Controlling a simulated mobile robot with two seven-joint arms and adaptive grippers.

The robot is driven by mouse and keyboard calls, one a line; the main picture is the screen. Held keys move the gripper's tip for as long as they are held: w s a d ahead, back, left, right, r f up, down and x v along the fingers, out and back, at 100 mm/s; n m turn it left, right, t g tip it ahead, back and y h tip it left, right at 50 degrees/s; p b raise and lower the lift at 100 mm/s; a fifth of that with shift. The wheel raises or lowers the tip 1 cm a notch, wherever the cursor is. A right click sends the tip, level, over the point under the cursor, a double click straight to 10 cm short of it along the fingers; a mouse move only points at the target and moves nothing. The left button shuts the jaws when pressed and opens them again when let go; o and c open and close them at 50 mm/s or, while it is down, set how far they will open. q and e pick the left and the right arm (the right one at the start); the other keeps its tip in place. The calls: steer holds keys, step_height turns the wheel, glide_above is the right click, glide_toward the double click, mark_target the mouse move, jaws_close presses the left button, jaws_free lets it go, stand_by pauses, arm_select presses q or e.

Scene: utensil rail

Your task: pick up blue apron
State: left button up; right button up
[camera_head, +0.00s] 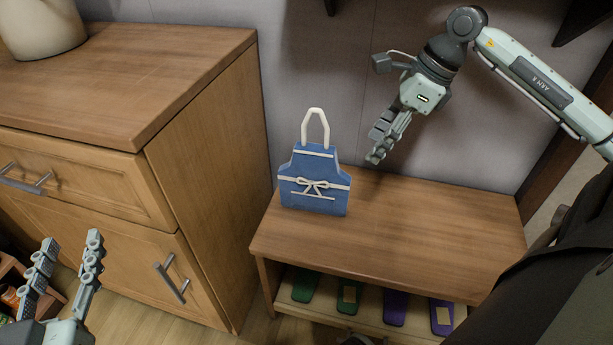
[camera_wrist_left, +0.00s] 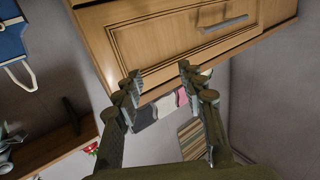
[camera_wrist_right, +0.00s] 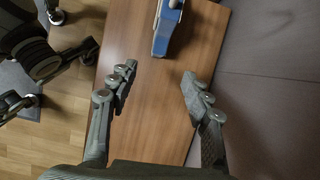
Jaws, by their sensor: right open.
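The blue apron (camera_head: 314,185) stands upright on the low wooden bench (camera_head: 430,215), with a white neck loop on top and a white bow at its front. My right gripper (camera_head: 381,142) is open and empty, above the bench to the right of the apron and apart from it. In the right wrist view the apron (camera_wrist_right: 163,32) lies beyond the open fingers (camera_wrist_right: 155,88). My left gripper (camera_head: 70,250) is open and empty at the lower left, in front of the cabinet. The left wrist view shows its spread fingers (camera_wrist_left: 158,76) and part of the apron (camera_wrist_left: 12,45) at the upper left.
A wooden cabinet (camera_head: 205,160) with metal handles stands left of the bench, taller than it. A pale vessel (camera_head: 42,25) sits on its top. Green and purple items (camera_head: 395,307) lie on the shelf under the bench. The bench top right of the apron is clear; a wall is behind.

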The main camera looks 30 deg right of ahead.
mark_target(316, 146)
steer(key=w+a+p, duration=0.1)
steer(key=w+a, duration=0.5)
steer(key=shift+w+a+r+p, duration=0.1)
steer(key=shift+w+a+p, duration=0.1)
steer(key=shift+w+p, duration=0.15)
steer(key=shift+w+a, duration=0.35)
steer(key=shift+f, duration=0.25)
steer(key=shift+x, duration=2.4)
arm_select(q)
steer(key=s+a+f+g+y, duration=0.1)
steer(key=a+f+g+y, duration=0.1)
steer(key=f, duration=0.5)
steer(key=shift+a+f+g, duration=0.15)
steer(key=shift+a+g, duration=0.65)
steer(key=shift+a, duration=0.3)
arm_select(e)
jaws_close()
arm_select(q)
steer(key=shift+s, duration=0.1)
arm_select(e)
steer(key=shift+r, duration=0.1)
